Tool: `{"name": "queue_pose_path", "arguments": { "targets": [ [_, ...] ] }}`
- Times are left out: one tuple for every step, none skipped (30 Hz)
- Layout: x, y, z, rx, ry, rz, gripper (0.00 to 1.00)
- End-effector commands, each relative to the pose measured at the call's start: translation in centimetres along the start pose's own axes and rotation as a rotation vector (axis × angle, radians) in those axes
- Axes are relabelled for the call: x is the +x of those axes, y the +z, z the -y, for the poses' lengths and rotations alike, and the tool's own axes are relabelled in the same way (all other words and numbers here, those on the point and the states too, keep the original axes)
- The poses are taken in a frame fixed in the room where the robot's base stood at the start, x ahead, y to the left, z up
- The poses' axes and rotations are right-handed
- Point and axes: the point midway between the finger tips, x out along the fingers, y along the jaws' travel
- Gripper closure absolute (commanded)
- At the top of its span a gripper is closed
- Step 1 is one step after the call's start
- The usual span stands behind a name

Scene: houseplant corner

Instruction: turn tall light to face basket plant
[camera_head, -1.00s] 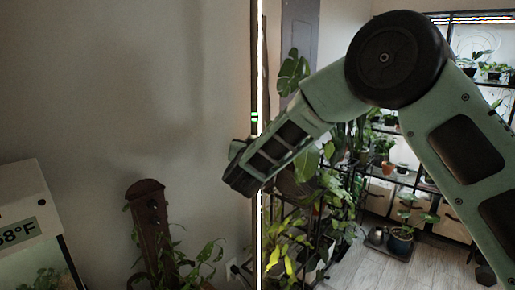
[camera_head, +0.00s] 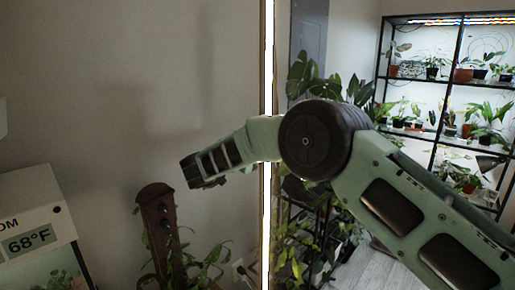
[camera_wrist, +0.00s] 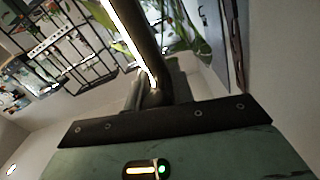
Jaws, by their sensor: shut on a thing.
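The tall light (camera_head: 267,210) is a thin upright bar with a bright glowing strip, standing near the middle of the head view. In the wrist view the tall light (camera_wrist: 131,40) runs slanted as a lit strip on a dark pole, down to my gripper (camera_wrist: 157,95). My gripper is shut on the pole; its fingertips are partly hidden there. Several leafy plants (camera_head: 305,80) stand right of the light; I cannot tell which is the basket plant.
A white case with a 68°F display (camera_head: 30,240) stands at lower left. A brown headstock-like post (camera_head: 157,225) rises beside leafy stems (camera_head: 205,262). A black shelf of potted plants (camera_head: 440,85) stands at back right. Grey floor (camera_head: 362,270) shows at lower right.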

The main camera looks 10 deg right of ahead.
Motion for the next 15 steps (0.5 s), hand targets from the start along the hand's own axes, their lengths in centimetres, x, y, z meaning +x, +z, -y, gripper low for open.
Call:
{"name": "queue_pose_path", "arguments": {
  "targets": [
    [0.05,-0.11,0.03,0.005,0.006,-0.003,1.0],
    [0.06,-0.11,0.03,0.005,0.008,-0.004,1.0],
    [0.06,-0.11,0.02,0.005,0.011,-0.004,1.0],
    [0.07,-0.11,0.01,0.004,0.012,-0.005,1.0],
    [0.08,-0.12,0.01,0.004,0.013,-0.005,1.0],
    [0.09,-0.13,0.0,0.004,0.013,-0.005,1.0],
    [0.09,-0.14,0.0,0.005,0.014,-0.005,1.0],
    [0.1,-0.14,-0.01,0.004,0.014,-0.006,1.0],
    [0.11,-0.15,-0.01,0.005,0.014,-0.006,1.0],
    [0.11,-0.16,-0.01,0.005,0.014,-0.006,1.0],
    [0.12,-0.17,-0.01,0.005,0.014,-0.006,1.0],
    [0.13,-0.17,-0.01,0.005,0.014,-0.006,1.0],
    [0.13,-0.18,-0.01,0.005,0.014,-0.006,1.0],
    [0.14,-0.19,-0.01,0.005,0.014,-0.006,1.0],
    [0.14,-0.19,-0.01,0.005,0.014,-0.006,0.65]
  ]
}}
